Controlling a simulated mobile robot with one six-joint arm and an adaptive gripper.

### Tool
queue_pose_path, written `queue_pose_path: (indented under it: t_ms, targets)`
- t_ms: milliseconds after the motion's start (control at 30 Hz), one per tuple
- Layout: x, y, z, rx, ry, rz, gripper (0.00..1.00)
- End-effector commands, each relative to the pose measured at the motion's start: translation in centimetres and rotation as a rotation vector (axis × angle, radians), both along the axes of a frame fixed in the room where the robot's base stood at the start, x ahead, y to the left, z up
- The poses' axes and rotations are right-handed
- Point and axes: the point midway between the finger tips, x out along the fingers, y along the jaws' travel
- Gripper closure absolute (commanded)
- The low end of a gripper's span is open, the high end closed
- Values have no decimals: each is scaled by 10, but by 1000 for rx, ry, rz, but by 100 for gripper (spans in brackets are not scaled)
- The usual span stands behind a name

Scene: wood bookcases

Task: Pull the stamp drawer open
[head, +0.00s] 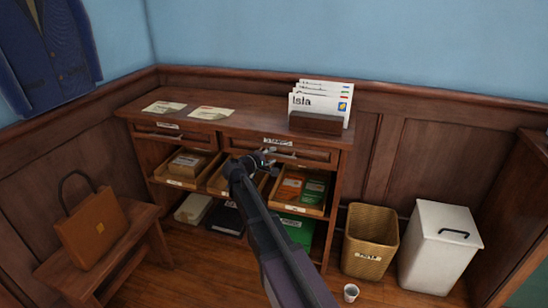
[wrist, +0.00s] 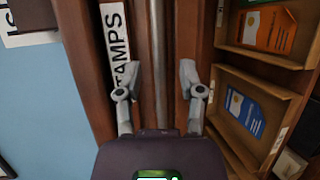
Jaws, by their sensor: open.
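The stamp drawer (head: 318,157) is the right-hand drawer under the desk top and looks closed, flush with the frame. Its white STAMPS label (head: 278,142) sits at its upper edge; the label also shows large in the wrist view (wrist: 118,40). The drawer's metal bar handle (wrist: 158,40) runs up and down the wrist view, between my two fingers. My gripper (wrist: 159,80) is open, with one fingertip on each side of the bar and visible gaps. In the head view my gripper (head: 268,157) is in front of the drawer's left part and hides some of it.
Below are open trays with boxes and cards (head: 302,190). A letter rack (head: 316,123) with several envelopes stands on the desk top. A wicker basket (head: 369,240), a white bin (head: 440,245) and a cup (head: 351,292) stand right; a bench with a bag (head: 90,230) stands left.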

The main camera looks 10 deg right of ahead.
Motion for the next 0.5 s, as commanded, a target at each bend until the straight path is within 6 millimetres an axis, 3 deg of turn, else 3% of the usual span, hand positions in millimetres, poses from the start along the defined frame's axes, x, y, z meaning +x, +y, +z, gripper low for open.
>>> queue_pose_path:
  t_ms: [200, 500]
  targets:
    - [9, -12, -3, 0, 0, 0, 50]
    - [10, -13, -3, 0, 0, 0, 50]
